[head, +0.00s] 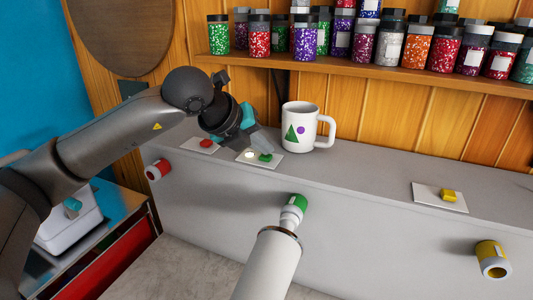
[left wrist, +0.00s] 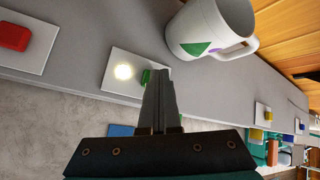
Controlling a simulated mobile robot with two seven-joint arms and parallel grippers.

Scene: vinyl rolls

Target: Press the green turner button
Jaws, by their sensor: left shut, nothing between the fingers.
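The green turner button (head: 266,157) sits on a white plate (head: 246,161) on the grey bench, beside a glowing round white light (head: 249,155). My left gripper (head: 262,143) points down at it from above left. Its fingers are shut and empty, with the tips at or just above the button. In the left wrist view the fingertips (left wrist: 160,76) partly cover the green button (left wrist: 146,77); I cannot tell whether they touch it. Below, a green turner (head: 300,201) on the bench front carries a long white cylinder (head: 268,266). My right gripper is not in view.
A white mug (head: 300,126) with a green triangle stands close behind the button. A red button (head: 206,143) is to the left and a yellow button (head: 449,195) far right. Red (head: 157,170) and yellow (head: 492,260) turners stick out in front. A shelf (head: 360,72) of jars hangs above.

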